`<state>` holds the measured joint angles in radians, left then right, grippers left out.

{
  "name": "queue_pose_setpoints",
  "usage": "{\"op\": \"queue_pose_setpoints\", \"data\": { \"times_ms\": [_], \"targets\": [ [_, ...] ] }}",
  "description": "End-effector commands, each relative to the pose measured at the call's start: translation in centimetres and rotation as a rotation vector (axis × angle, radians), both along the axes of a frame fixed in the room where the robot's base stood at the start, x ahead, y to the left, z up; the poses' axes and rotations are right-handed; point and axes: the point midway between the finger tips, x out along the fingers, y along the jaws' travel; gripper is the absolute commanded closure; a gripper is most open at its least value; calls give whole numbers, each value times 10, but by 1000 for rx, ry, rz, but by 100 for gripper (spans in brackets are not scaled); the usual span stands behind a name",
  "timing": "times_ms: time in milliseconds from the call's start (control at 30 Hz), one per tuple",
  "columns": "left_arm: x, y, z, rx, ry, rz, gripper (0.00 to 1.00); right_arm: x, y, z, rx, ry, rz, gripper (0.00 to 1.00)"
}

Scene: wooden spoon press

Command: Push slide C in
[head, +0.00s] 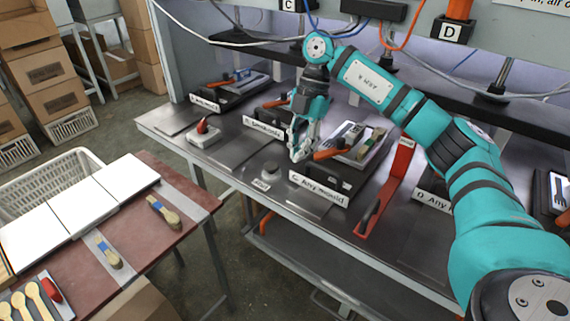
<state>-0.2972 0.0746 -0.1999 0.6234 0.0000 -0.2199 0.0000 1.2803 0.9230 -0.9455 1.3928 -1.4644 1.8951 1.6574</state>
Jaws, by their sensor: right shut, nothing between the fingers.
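Slide C (320,188), a dark block with a white "C Any mould" label on its front, sits on the metal bench. It stands further towards the bench's front edge than its neighbours. A mould plate with fork or spoon shapes (350,137) lies on top of it, with an orange handle (329,153) at its left side. My right gripper (297,154) is shut and empty, pointing down at the rear left of the slide, close to the orange handle. I cannot tell whether it touches the slide. My left gripper is out of view.
Slide B (263,127) and slide A (205,104) stand to the left, slide D (432,199) to the right.

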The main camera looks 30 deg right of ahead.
Motion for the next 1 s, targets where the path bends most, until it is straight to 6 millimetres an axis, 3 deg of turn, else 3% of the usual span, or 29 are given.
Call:
{"op": "queue_pose_setpoints", "data": {
  "times_ms": [167, 567, 800, 1000],
  "targets": [
    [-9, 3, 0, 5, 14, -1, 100, -4, 1, -15, -15, 15, -12, 100],
    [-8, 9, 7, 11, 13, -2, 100, -16, 28, -92, -10, 14, -8, 100],
    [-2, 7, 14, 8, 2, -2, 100, -2, -1, -92, -9, 9, -12, 100],
    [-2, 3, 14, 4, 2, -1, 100, 1, -8, -92, -9, 9, -9, 100]
  ]
}}
